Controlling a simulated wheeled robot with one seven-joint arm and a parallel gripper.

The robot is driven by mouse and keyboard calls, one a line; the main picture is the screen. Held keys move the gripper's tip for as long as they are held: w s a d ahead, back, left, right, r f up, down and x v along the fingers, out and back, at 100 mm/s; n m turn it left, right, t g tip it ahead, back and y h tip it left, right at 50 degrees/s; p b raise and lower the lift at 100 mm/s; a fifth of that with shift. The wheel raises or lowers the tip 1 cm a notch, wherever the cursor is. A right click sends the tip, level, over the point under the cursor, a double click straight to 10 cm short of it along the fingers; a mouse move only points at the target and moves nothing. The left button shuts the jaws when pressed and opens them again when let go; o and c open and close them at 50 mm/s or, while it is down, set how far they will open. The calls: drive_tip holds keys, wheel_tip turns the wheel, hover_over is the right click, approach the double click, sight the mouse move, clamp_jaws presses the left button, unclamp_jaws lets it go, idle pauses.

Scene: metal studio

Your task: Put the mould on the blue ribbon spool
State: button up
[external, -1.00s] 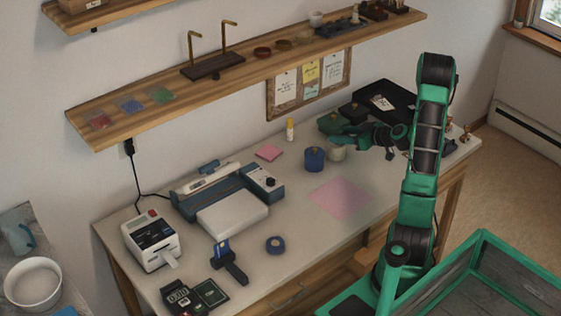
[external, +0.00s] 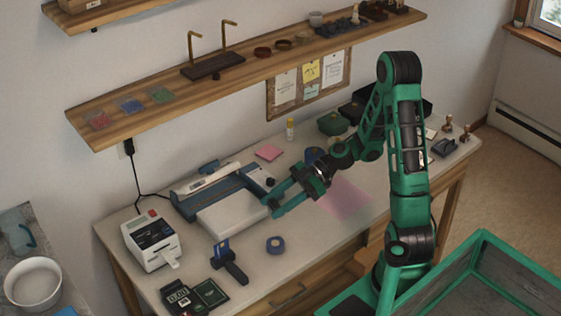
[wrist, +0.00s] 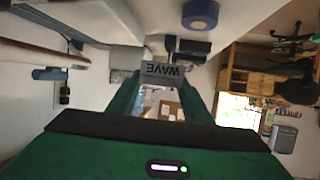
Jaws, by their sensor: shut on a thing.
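My gripper (external: 273,203) is shut on a grey block marked WAVE, which I take to be the mould (wrist: 162,74). In the wrist view it sits between the fingertips, its lettering upside down. In the external view I cannot make it out clearly. The gripper points left, above the worktop near the right end of the white-and-blue machine. The blue ribbon spool (external: 275,245) lies flat on the worktop, below the gripper in the external view and apart from it. It also shows at the top of the wrist view (wrist: 200,14).
A white-and-blue machine (external: 232,214), a white label printer (external: 152,242) and a black-and-blue tool (external: 229,262) stand around the spool. A second blue item (external: 314,155) is partly hidden behind my arm. A pink sheet (external: 345,198) lies right. A wooden shelf (external: 250,75) hangs above.

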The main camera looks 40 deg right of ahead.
sight(276, 241)
drive_tip(key=s+a+n+g, duration=0.2)
drive_tip(key=s+a+g, duration=0.1)
drive_tip(key=s+a, duration=0.1)
drive_tip(key=shift+s+f, duration=0.2)
drive_tip(key=shift+f, duration=3.5)
drive_tip(key=o, duration=1.4)
drive_tip(key=shift+f, duration=0.1)
drive_tip(key=shift+c, duration=0.2)
drive_tip(key=shift+d+r, duration=0.2)
drive_tip(key=shift+d, duration=0.1)
drive_tip(key=v, duration=1.1)
drive_tip(key=shift+s+d, duration=0.15)
drive_tip(key=shift+d, duration=0.15)
